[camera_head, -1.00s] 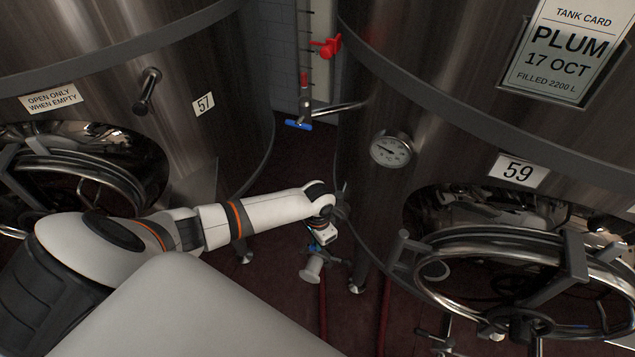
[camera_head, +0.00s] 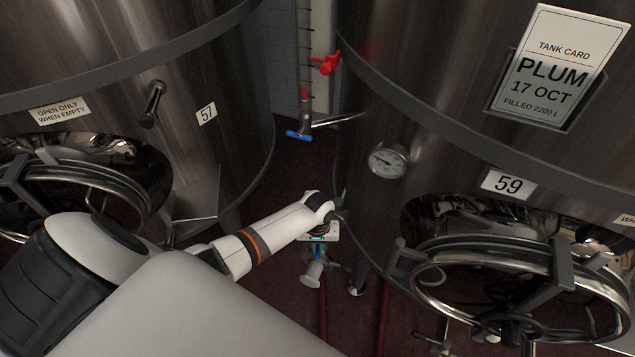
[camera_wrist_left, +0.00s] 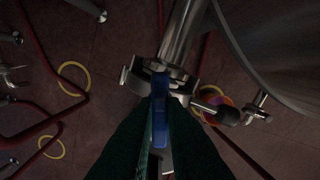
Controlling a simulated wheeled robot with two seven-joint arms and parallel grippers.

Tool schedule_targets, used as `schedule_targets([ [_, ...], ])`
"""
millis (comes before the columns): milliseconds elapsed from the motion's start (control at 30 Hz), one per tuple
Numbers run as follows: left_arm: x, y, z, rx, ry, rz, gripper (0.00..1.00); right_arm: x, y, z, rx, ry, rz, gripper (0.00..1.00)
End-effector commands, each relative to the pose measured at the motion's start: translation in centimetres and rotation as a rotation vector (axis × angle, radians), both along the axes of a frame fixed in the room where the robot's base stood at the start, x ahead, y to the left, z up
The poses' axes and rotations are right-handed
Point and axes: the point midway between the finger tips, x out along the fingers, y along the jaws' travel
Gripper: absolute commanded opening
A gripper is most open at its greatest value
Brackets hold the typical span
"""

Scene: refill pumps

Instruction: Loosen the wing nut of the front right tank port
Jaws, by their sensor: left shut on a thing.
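My left gripper (camera_head: 319,250) reaches down beside the lower left of the right tank, which carries the number 59 (camera_head: 509,184). In the left wrist view its two dark green fingers (camera_wrist_left: 160,125) are shut on a blue, bar-shaped piece (camera_wrist_left: 160,95). This piece sits at a metal clamp-like fitting at the end of a pipe (camera_wrist_left: 181,32) from the tank. I cannot tell for sure that it is the wing nut, since the fingers hide much of it. A pale round end (camera_head: 312,273) shows just below the gripper. My right gripper is not in view.
The left tank, 57 (camera_head: 206,113), stands beside my arm. A round gauge (camera_head: 388,159) and a manway with a handwheel (camera_head: 515,285) are on the right tank. A blue-handled valve (camera_head: 298,135) hangs behind. Red hoses (camera_wrist_left: 50,55) and yellow rings (camera_wrist_left: 73,77) lie on the floor.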

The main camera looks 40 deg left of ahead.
Motion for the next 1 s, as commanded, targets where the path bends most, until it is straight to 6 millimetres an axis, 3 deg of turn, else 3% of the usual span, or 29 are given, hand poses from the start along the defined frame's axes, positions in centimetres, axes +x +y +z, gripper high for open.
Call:
schedule_targets([
  [1000,0.23,0.11,0.21,-0.001,-0.001,0.95,0.0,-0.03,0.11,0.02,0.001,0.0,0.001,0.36],
])
